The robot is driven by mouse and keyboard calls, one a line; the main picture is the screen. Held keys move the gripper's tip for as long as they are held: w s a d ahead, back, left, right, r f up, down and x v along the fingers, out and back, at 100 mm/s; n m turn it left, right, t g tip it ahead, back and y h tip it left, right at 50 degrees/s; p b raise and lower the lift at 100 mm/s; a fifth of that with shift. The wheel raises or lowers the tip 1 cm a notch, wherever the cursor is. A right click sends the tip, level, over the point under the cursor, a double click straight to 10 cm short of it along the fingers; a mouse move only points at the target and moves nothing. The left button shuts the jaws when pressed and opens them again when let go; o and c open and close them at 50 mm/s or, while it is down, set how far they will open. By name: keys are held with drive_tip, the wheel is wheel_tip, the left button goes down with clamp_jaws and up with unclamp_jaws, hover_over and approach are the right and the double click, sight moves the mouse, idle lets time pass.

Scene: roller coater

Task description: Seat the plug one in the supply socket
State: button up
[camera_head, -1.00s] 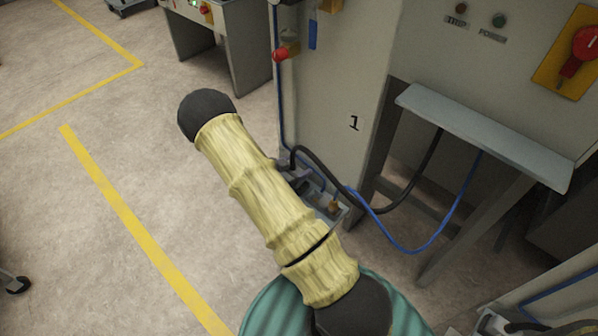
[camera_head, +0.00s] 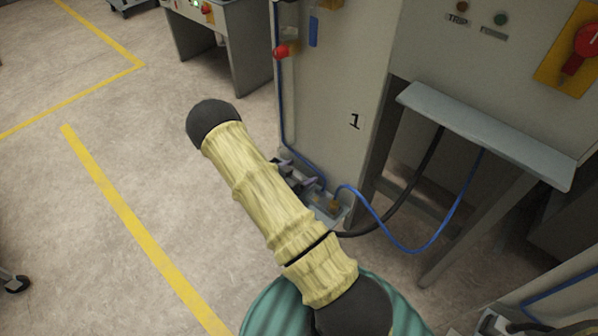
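A low tray (camera_head: 345,219) with fittings stands at the foot of the cabinet marked 1 (camera_head: 345,85). Small grey-purple levers (camera_head: 309,184) show in it beside my arm. I cannot make out which fitting is the supply socket.
A blue hose (camera_head: 412,251) loops from under the shelf (camera_head: 485,135) to a brass fitting (camera_head: 334,206) in the tray. A shelf leg (camera_head: 470,235) stands at right. A red knob (camera_head: 281,52) sits on the cabinet's left side.

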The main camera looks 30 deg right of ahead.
drive_tip(key=shift+s+a+r, duration=0.1)
drive_tip(key=shift+a+r, duration=0.25)
drive_tip(key=shift+a, duration=0.05)
drive_tip(key=p+v, duration=0.1)
drive_tip(key=v, duration=1)
drive_tip(key=w+a+r+n+t+y, duration=0.25)
drive_tip(key=a+r+n+y, duration=0.4)
drive_tip(key=r+y, duration=0.4)
drive_tip(key=s+r+n+g+y, duration=0.1)
drive_tip(key=s+r+n+g, duration=0.1)
drive_tip(key=s, duration=0.6)
drive_tip(key=s+d+r+n+g+y, duration=0.1)
drive_tip(key=s+r+n+g, duration=0.1)
drive_tip(key=s+r+n, duration=0.3)
drive_tip(key=s+r, duration=0.2)
drive_tip(key=s, duration=0.2)
drive_tip(key=shift+s+d, duration=0.25)
drive_tip(key=shift+d, duration=0.05)
